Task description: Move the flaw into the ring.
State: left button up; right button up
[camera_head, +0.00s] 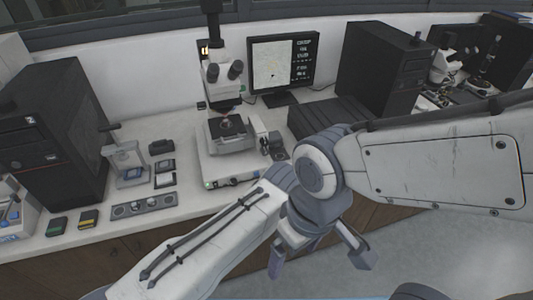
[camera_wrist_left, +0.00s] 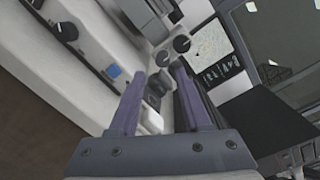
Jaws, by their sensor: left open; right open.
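The monitor (camera_head: 285,62) at the back shows a pale speckled picture with a small dark mark low in it, beside dark text panels. I cannot make out a ring. It also shows in the left wrist view (camera_wrist_left: 207,46). The microscope (camera_head: 224,80) stands left of it, with a dark stage (camera_head: 228,132) on a white base. My right gripper (camera_head: 319,260) is open and empty, at the bench front.
Black boxes stand left (camera_head: 50,135) and right (camera_head: 378,68) of the microscope. A small stand (camera_head: 128,165) and a grey strip with round wells (camera_head: 145,206) lie on the left bench. My arms cross before the microscope base.

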aim_at(266, 154)
pick_arm(q)
jog(key=shift+m, duration=0.3)
jog(key=b+x, duration=0.1)
jog(key=x, duration=0.2)
jog(key=b+x, duration=0.1)
jog(key=x, duration=0.2)
jog(key=d+b+x, duration=0.1)
jog(key=x, duration=0.2)
jog(key=shift+w+f+b, duration=0.1)
jog(key=shift+f+b, duration=0.2)
jog(key=shift+f, duration=0.1)
jog(key=shift+w+a+r, duration=0.1)
jog(key=shift+w+a, duration=0.1)
jog(key=shift+w, duration=0.4)
grip_shut()
